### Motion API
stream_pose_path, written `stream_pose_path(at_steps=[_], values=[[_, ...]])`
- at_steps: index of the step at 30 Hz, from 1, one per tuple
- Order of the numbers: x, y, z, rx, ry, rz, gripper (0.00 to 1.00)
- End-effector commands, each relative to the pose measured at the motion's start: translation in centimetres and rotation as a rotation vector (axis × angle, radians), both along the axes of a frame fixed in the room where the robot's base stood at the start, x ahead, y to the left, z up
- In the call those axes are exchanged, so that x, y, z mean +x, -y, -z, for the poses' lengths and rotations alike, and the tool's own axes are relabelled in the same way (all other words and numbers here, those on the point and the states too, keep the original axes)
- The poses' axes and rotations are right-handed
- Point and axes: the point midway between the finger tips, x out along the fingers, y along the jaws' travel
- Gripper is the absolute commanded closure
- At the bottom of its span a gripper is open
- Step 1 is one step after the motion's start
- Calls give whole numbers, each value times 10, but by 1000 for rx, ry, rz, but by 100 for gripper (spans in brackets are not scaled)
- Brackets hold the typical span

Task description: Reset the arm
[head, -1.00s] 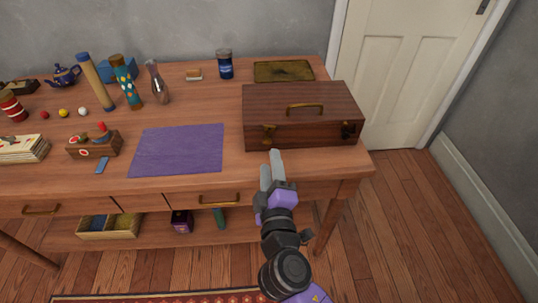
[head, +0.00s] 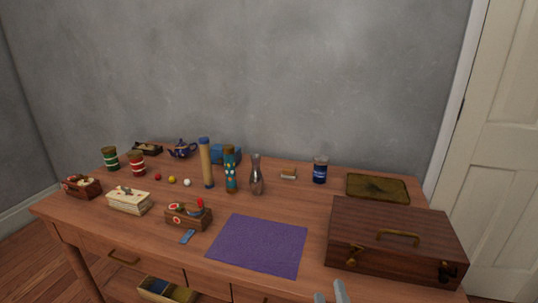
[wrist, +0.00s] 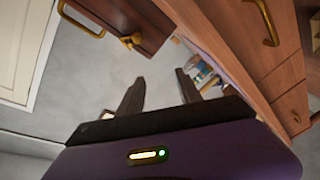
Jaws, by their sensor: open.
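My gripper (head: 331,293) shows at the bottom edge of the head view, with only its two grey fingertips in frame. It is in front of the table's front edge, below and left of the brown wooden case (head: 395,243). In the wrist view my gripper (wrist: 160,88) has its two dark fingers spread apart with nothing between them. The case (wrist: 130,18) and its brass handle show above the fingers in the wrist view. The rest of my arm is out of the head view.
The wooden table (head: 290,208) holds a purple mat (head: 259,244), a silver vase (head: 257,177), a dark blue jar (head: 320,170), a teapot (head: 181,149), a flat dark tray (head: 377,188) and several small boxes. Drawers with brass handles line its front. A pale door (head: 510,160) stands at right.

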Motion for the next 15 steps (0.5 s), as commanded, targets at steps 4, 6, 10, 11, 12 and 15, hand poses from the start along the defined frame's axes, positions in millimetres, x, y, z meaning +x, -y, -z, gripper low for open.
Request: stream_pose_path(at_steps=[4, 6, 10, 11, 12, 15], values=[[-42, -7, 2, 159, -18, -103, 58], [-64, -8, 1, 235, -27, -139, 58], [-112, -3, -6, 390, -42, -186, 58], [-123, -1, -9, 426, -45, -193, 58], [-138, 2, -13, 473, -50, -199, 58], [-175, 11, -26, 586, -56, -200, 58]])
